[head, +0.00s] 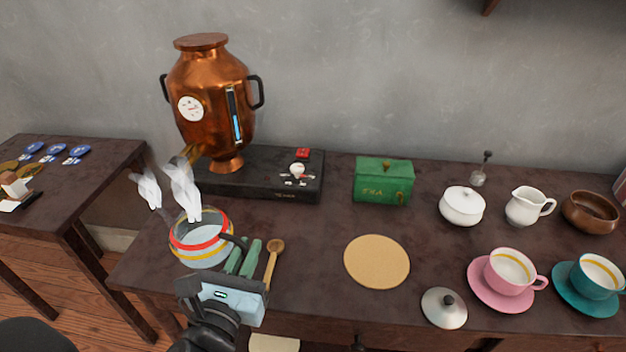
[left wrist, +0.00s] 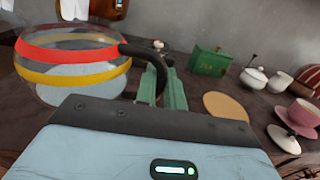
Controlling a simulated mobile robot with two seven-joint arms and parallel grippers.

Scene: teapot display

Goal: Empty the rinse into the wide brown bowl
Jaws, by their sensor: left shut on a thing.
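A round pot (head: 201,246) with red and yellow bands is at the left of the table, below the copper urn's spout; white steam rises over it. It looks see-through in the left wrist view (left wrist: 75,68). My left gripper (head: 243,257) is shut on the pot's dark handle, its green fingers on either side in the left wrist view (left wrist: 162,88). The pot looks about upright; I cannot tell whether it touches the table. The wide brown bowl (head: 590,212) stands at the far right and looks empty. My right gripper is not in view.
The copper urn (head: 209,95) stands behind on a black base. A cork mat (head: 376,262), green tea box (head: 383,181), knobbed lid (head: 444,309), white sugar bowl (head: 461,207), creamer (head: 525,208), and pink and teal cups fill the middle and right. A wooden spoon (head: 272,262) lies beside my gripper.

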